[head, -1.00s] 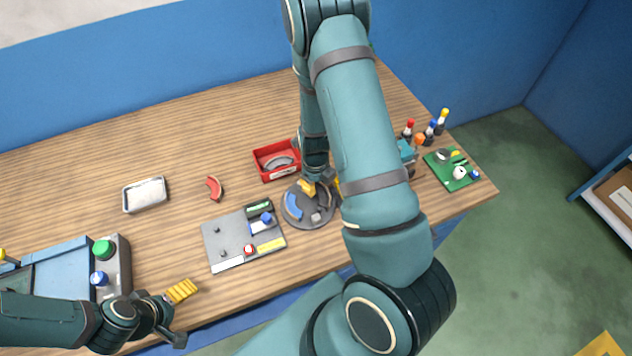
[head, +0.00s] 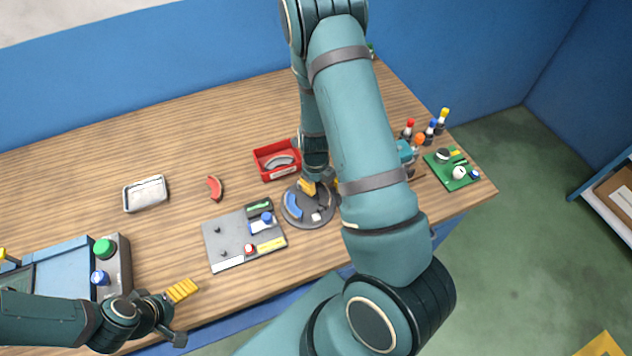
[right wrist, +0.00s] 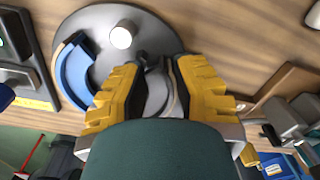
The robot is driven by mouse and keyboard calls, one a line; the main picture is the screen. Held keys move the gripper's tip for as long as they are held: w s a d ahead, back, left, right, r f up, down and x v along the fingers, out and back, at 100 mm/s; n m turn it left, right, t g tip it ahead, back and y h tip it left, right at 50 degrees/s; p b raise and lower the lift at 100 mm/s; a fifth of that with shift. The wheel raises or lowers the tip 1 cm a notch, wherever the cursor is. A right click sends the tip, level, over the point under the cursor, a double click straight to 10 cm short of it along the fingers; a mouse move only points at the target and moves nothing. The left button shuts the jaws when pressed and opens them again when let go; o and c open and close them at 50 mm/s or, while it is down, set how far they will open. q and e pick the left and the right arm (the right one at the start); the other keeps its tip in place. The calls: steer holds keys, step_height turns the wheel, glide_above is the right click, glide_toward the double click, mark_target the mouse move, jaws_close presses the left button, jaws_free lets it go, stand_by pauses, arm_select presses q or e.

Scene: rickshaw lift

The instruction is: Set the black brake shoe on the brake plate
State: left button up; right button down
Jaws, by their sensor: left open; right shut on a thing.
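The brake plate (head: 304,222) is a round dark grey disc on the bench, left of my right forearm. A blue brake shoe (head: 292,206) lies on its left part; it also shows in the right wrist view (right wrist: 73,72). My right gripper (head: 322,189) points down at the plate's far right part. In the right wrist view its yellow fingers (right wrist: 157,75) are shut on the dark curved brake shoe (right wrist: 155,88), low over or on the plate; contact cannot be told. Fingers and palm hide part of this shoe. My left gripper (head: 180,308) is open and empty at the bench's front left.
A red bin (head: 263,175) with a grey shoe stands behind the plate. A red shoe (head: 214,187), a metal tray (head: 128,202) and a grey board (head: 215,232) with small parts lie to the left. Bottles (head: 430,134) and a green board (head: 455,177) stand right. The bench's back left is clear.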

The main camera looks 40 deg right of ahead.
arm_select(q)
steer(key=shift+s+a+f+b, duration=0.1)
steer(key=shift+f+b, duration=0.2)
steer(key=shift+b, duration=0.05)
arm_select(e)
steer(key=shift+s+a+f, duration=0.15)
steer(key=shift+s+f, duration=0.05)
steer(key=shift+f, duration=0.4)
stand_by(0.8)
steer(key=c, duration=0.6)
jaws_free()
steer(key=shift+c, duration=0.2)
steer(key=shift+o, duration=0.6)
steer(key=shift+w+d, duration=0.2)
steer(key=shift+d, duration=0.05)
steer(key=o, duration=0.5)
steer(key=shift+a, duration=0.1)
steer(key=shift+r, duration=0.1)
arm_select(q)
steer(key=shift+r+p, duration=2.2)
steer(key=shift+p, duration=0.05)
arm_select(e)
steer(key=shift+r, duration=2.4)
arm_select(q)
steer(key=shift+r, duration=0.1)
arm_select(e)
steer(key=shift+r, duration=1.1)
